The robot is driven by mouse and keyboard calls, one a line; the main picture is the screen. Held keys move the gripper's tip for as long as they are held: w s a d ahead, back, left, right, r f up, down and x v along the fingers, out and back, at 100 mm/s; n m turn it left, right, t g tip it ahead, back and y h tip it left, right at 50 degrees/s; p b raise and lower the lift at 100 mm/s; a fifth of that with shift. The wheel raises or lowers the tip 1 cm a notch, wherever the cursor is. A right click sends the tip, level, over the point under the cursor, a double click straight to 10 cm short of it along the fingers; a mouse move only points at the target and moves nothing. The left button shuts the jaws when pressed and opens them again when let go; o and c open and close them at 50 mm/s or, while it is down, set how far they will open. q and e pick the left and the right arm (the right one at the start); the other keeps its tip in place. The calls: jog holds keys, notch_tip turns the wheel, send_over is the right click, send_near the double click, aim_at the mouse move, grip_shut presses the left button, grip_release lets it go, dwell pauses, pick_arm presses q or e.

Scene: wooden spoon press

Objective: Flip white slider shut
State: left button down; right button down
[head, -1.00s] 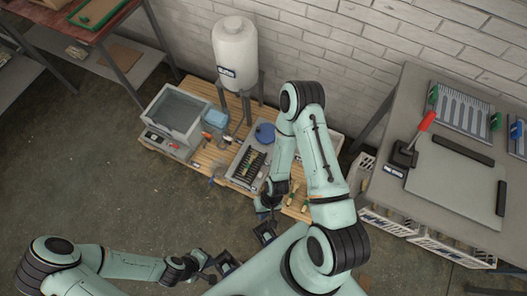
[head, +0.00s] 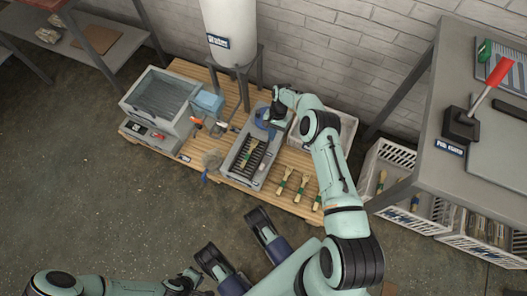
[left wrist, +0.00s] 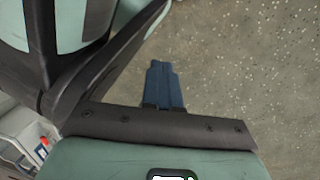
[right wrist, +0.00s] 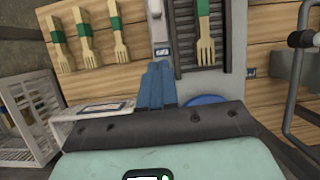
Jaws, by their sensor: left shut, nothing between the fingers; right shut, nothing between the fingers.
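A grey slotted press (head: 243,160) stands on the wooden pallet, with a green-banded wooden fork (head: 252,150) on its dark ribs. In the right wrist view, a small white piece (right wrist: 155,9) shows at the top edge, beside the fork and ribs; it may be the slider, and whether it is open or shut cannot be told. My right gripper (right wrist: 157,84) is shut and empty, pointing toward the press; its fingertips are not clear in the head view. My left gripper (left wrist: 162,84) is shut and empty above bare floor, away from the press.
A blue round part (head: 265,114) sits at the press's back end. Several wooden forks (head: 284,181) lie right of it. A grey basin (head: 160,98) stands left, a white tank (head: 230,35) behind. White crates (head: 398,165) and a grey table (head: 437,105) flank the right.

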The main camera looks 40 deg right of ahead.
aim_at(266, 162)
pick_arm(q)
jog(key=shift+w+a+f, duration=0.1)
jog(key=shift+f, duration=0.15)
pick_arm(e)
jog(key=shift+w+d+r, duration=0.15)
jog(key=shift+d, duration=0.4)
